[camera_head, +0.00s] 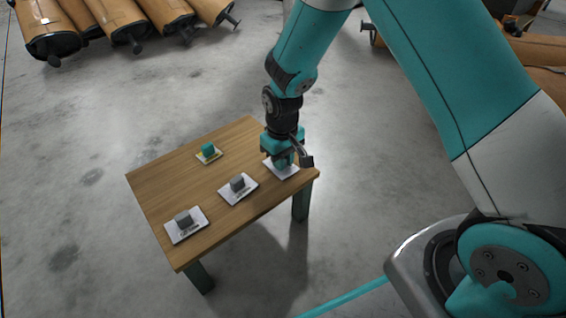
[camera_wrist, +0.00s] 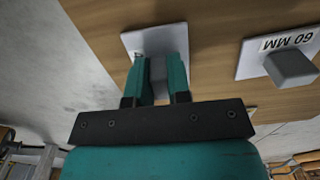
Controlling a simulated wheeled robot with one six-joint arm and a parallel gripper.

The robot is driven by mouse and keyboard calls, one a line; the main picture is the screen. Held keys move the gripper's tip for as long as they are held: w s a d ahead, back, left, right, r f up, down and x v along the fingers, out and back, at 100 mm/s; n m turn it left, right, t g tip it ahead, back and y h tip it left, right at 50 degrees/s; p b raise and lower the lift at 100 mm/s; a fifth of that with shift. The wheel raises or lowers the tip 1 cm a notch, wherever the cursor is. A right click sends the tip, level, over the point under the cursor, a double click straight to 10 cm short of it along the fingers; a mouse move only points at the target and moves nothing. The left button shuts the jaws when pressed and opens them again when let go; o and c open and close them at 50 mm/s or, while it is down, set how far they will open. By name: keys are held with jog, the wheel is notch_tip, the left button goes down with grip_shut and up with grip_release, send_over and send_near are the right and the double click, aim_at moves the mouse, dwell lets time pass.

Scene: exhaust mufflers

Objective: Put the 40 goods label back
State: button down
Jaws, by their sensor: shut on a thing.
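My gripper (camera_head: 283,160) points down at the table's right corner. Its teal fingers, also in the wrist camera view (camera_wrist: 159,68), are shut on the grey block of a white label plate (camera_wrist: 132,42). The fingers hide most of the block and most of the plate's print, so I cannot read its number. The same plate shows under the gripper in the head view (camera_head: 292,172). It lies flat at or just above the tabletop; I cannot tell if it touches.
Brown mufflers (camera_head: 112,18) lie beyond.

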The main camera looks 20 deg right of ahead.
jog(key=shift+r, duration=0.1)
jog(key=c, duration=1.1)
grip_release()
jog(key=shift+r+p, duration=0.4)
jog(key=s+a+r+y+p, duration=0.1)
jog(key=s+r+p, duration=0.25)
jog(key=r, duration=0.75)
jog(key=s+a+r+y+p, duration=0.15)
jog(key=r+p, duration=0.25)
jog(key=r, duration=0.7)
jog(key=s+r+n, duration=0.1)
jog(key=s+r, duration=0.2)
jog(key=s, duration=0.3)
jog(key=s+a+r+n+y, duration=0.1)
jog(key=s+r, duration=0.3)
jog(key=s, duration=0.2)
jog(key=s+a+r+n, duration=0.1)
jog(key=s+r, duration=0.3)
jog(key=s, duration=0.3)
jog(key=shift+r+y, duration=0.2)
jog(key=shift+y, duration=0.15)
